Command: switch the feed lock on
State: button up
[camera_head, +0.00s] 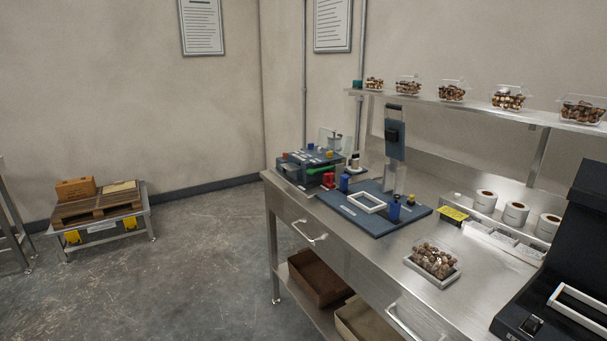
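No part is clearly marked as the feed lock from here, so I cannot tell which control it is or how it is set. A dark blue-grey machine (302,167) with small coloured parts on top sits at the far left end of the steel counter. In front of it, a blue base plate (390,228) carries a white rectangular frame (367,203), blue posts and an upright column with a dark head (394,134). A black machine (578,240) stands at the right edge, partly cut off, with a small control (531,325) low on its front. My gripper is not in view.
A tray of brown nuts or similar pieces (436,260) sits on the steel counter (385,262). White label rolls (515,214) stand at the back. Filled clear clamshells (508,98) line the shelf. A low stand with a pallet (97,205) is at left; the floor between is clear.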

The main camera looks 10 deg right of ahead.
aim_at(328, 178)
jog(key=i+j+z, duration=0.25)
jog(key=i+j, duration=0.25)
jog(key=i, duration=0.3)
jog(key=i+j+z, duration=0.3)
jog(key=i+j, duration=0.4)
